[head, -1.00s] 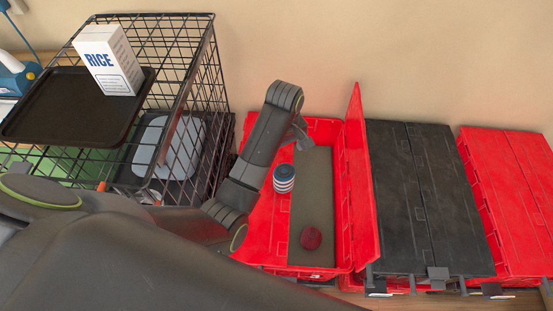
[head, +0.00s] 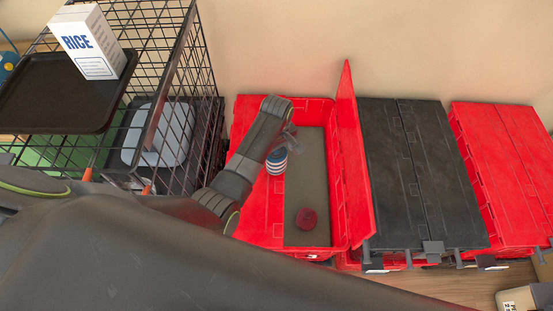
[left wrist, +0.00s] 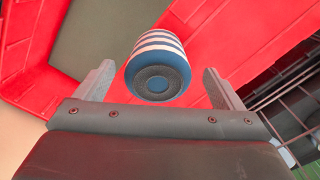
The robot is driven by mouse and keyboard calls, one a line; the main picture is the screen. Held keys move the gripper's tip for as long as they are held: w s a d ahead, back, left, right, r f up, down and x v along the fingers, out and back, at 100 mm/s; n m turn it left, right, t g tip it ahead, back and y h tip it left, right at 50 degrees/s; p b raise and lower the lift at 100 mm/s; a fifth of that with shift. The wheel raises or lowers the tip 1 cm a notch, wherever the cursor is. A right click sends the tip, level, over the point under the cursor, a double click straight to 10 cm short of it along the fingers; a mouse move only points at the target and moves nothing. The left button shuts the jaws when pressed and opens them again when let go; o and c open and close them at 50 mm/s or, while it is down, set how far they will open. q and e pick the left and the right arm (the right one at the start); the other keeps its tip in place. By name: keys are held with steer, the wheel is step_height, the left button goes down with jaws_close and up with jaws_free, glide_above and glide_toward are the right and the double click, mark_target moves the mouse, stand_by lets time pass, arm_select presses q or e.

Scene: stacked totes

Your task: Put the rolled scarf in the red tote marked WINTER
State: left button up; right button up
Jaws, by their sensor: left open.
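The rolled scarf (head: 276,161), with blue and white stripes, shows at the left side of the open red tote (head: 338,225). I cannot tell what it rests on. In the left wrist view the scarf (left wrist: 158,68) appears end-on, between the spread fingers of my left gripper (left wrist: 160,86), with gaps on both sides. In the head view my left gripper (head: 288,137) is just above and right of the scarf, partly hidden by its own arm. No WINTER marking is readable. My right gripper is out of view.
A dark red round item (head: 306,219) lies on the tote's grey-green floor. The tote's raised lid flap (head: 352,165) stands at its right. A closed black tote (head: 415,175) and another red tote (head: 505,160) follow. A wire basket (head: 205,85) with a rice box (head: 93,42) stands left.

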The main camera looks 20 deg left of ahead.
arm_select(q)
steer(key=shift+w+f, duration=0.15)
steer(key=shift+f, duration=2.15)
steer(key=shift+c, duration=0.2)
steer(key=shift+r, duration=0.1)
steer(key=c, duration=1.2)
